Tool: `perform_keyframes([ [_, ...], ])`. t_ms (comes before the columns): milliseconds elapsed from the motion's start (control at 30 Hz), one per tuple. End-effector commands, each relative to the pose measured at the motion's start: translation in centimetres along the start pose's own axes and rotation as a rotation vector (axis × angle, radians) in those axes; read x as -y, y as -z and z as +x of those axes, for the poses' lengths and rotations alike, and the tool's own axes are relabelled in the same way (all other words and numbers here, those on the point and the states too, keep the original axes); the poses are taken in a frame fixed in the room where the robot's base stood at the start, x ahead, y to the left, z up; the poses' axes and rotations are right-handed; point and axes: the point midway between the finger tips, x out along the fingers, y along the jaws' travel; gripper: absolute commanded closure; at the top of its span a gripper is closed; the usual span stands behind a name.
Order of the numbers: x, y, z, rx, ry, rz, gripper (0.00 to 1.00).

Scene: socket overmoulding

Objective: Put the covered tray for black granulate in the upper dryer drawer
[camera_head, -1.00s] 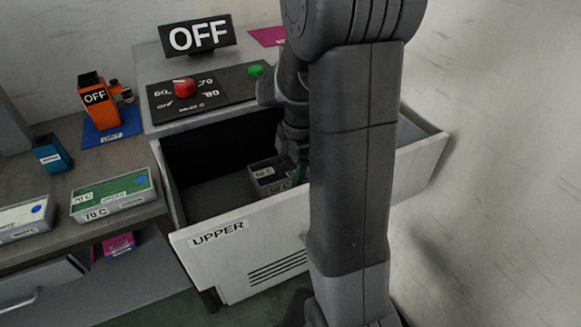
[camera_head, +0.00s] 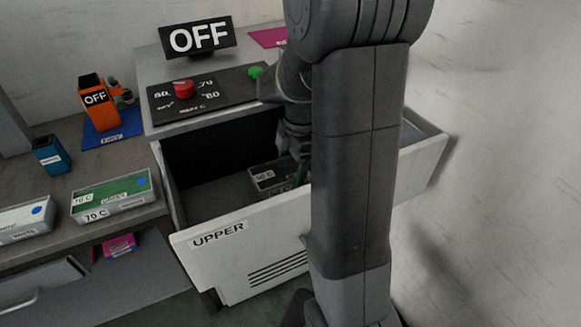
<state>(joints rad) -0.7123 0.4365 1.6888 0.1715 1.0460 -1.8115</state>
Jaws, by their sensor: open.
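The upper dryer drawer (camera_head: 215,252), a light grey box marked UPPER, is pulled open. A small tray (camera_head: 263,175) with a 50 C label sits inside it, towards the right, partly hidden behind my arm. Its lid and contents cannot be made out, so I cannot tell whether it is the covered tray for black granulate. My gripper (camera_head: 299,155) is open and points down into the drawer at the tray's right part. Its fingertips are largely hidden by my arm, and I cannot see whether they touch the tray.
The dryer (camera_head: 148,75) carries an OFF sign (camera_head: 198,38), a red knob (camera_head: 183,89) and a green button (camera_head: 255,72). A green-topped 70 C tray (camera_head: 112,196), a pale tray (camera_head: 25,220), a blue container (camera_head: 51,155) and an orange device (camera_head: 98,102) stand on the left bench.

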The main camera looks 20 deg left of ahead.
Motion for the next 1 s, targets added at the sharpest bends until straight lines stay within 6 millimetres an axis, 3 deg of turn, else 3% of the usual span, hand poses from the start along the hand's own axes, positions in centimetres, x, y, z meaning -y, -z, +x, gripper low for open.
perform_keyframes([
  [200,-0.1,0.0,-5.1,0.002,-0.006,0.0,0.14],
  [433,0.0,0.0,-9.1,0.001,-0.003,0.0,0.14],
  [600,0.0,0.0,-10.3,0.001,-0.001,0.0,0.14],
  [1000,0.0,0.0,-10.5,0.0,-0.001,0.0,0.14],
])
